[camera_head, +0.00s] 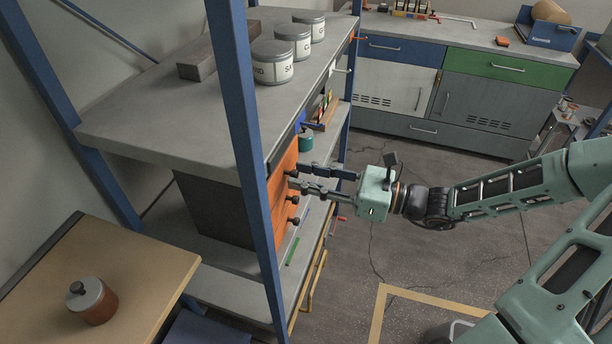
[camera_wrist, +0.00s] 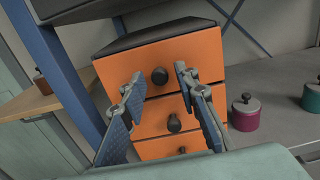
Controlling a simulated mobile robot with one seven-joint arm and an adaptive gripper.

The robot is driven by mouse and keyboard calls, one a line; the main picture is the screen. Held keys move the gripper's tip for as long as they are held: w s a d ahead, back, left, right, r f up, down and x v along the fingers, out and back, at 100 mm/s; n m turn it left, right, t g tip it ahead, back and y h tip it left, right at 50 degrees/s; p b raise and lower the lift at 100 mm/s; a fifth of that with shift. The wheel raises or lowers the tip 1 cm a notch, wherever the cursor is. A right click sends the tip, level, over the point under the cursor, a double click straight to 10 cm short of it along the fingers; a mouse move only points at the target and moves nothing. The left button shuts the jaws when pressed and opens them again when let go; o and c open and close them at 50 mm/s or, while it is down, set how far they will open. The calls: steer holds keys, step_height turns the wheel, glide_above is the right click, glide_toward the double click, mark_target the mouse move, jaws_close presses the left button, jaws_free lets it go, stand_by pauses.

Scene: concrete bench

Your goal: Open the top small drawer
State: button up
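A small chest of orange drawers (camera_wrist: 202,52) with a dark body (camera_head: 212,208) stands on a shelf of the blue-framed rack. Its top drawer (camera_wrist: 184,72) has a round dark knob (camera_wrist: 159,76) and looks closed. Two lower drawers with knobs (camera_wrist: 174,123) show below it. My gripper (camera_wrist: 160,78) is open in front of the drawer fronts. In the wrist view its two fingers sit left and right of the top knob, which shows between the fingertips. In the head view my gripper (camera_head: 294,176) reaches the orange front from the right; contact cannot be told.
A blue rack post (camera_head: 246,150) stands close beside the chest. Above is a grey shelf (camera_head: 130,120) with several labelled tins (camera_head: 272,62). A red pot (camera_wrist: 245,112) and a green pot (camera_wrist: 312,98) stand right of the chest. The floor (camera_head: 400,240) below my gripper is clear.

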jaws_close()
steer(key=shift+d, duration=0.1)
steer(key=p+v, duration=0.5)
steer(key=v, duration=0.8)
steer(key=shift+d, duration=0.1)
steer(key=shift+o, duration=1.3)
jaws_free()
